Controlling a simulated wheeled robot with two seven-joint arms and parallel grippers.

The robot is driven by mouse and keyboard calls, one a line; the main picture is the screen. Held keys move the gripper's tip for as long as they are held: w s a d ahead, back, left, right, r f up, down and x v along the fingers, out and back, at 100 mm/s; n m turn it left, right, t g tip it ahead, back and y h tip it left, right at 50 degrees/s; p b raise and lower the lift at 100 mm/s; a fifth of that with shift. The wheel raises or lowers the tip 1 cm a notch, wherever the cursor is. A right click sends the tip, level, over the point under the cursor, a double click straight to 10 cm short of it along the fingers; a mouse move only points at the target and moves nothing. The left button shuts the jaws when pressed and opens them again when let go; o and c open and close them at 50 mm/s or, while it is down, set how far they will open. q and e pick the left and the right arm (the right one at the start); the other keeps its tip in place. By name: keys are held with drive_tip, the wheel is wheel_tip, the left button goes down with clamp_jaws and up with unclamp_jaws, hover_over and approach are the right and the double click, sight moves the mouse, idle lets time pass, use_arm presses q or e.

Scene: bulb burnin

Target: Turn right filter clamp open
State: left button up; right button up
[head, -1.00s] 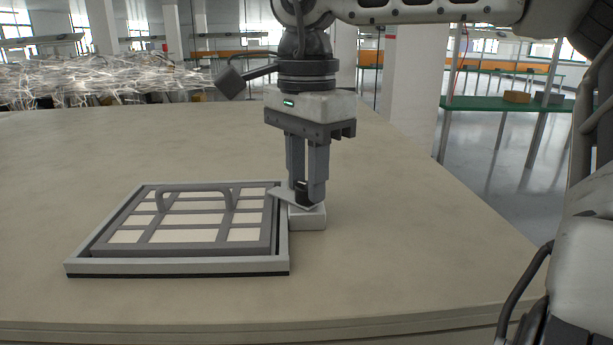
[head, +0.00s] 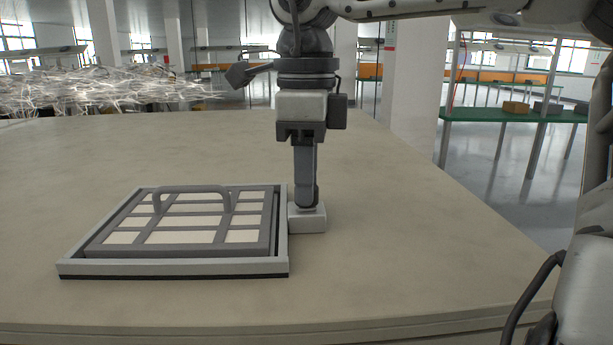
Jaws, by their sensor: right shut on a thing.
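The filter (head: 192,237) is a grey grid with white panels and an arched handle (head: 191,189). It sits in a light grey frame (head: 170,268) on the table. The right filter clamp's pale block (head: 307,221) stands against the frame's right side. My right gripper (head: 306,203) points straight down over this block and is shut on the clamp's lever. The lever is mostly hidden behind the fingers, and no part of it shows over the frame. My left gripper is not in view.
The beige table (head: 400,270) is clear around the frame. A tangle of pale wires (head: 100,88) lies beyond its far left edge. A green bench (head: 510,115) with small boxes stands at the back right, past the table's edge.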

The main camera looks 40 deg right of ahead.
drive_tip(key=shift+m, duration=0.3)
idle(0.4)
drive_tip(key=o, duration=1)
wheel_tip(320, 180, up, 16)
drive_tip(key=shift+p, duration=0.9)
